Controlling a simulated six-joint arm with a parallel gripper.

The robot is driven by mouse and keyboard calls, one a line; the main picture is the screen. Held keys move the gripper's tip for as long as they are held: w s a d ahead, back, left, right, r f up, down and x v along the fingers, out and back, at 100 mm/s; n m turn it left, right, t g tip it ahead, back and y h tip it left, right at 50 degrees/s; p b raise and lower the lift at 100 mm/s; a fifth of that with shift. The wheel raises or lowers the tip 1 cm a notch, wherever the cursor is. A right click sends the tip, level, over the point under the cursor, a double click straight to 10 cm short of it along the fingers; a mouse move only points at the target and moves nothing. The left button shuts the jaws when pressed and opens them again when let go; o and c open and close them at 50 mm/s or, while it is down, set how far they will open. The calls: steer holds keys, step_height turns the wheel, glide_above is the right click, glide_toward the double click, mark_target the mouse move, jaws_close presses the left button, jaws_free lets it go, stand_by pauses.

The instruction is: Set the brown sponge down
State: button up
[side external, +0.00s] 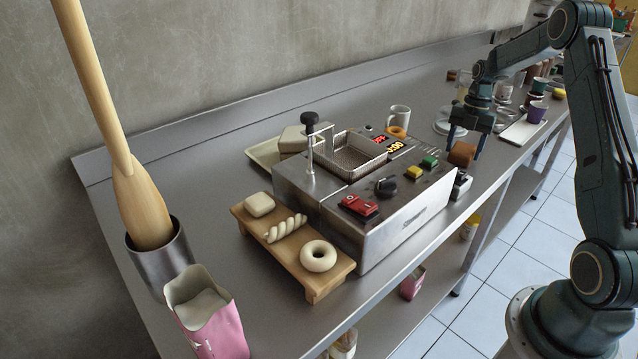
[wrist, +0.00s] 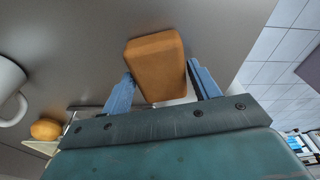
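The brown sponge (side external: 461,154) is between the fingers of my gripper (side external: 466,144), close to the front edge of the steel counter in the side view.
A steel fryer (side external: 370,205) with knobs stands left of the sponge. A white mug (side external: 400,116) and an orange ring (side external: 396,132) are behind. A small dark-and-silver box (side external: 461,185) sits near the front edge.

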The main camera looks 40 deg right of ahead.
mark_target(464, 148)
steer(key=c, duration=0.6)
steer(key=shift+r, duration=0.15)
step_height(464, 148, up, 10)
stand_by(0.5)
steer(key=shift+r, duration=0.1)
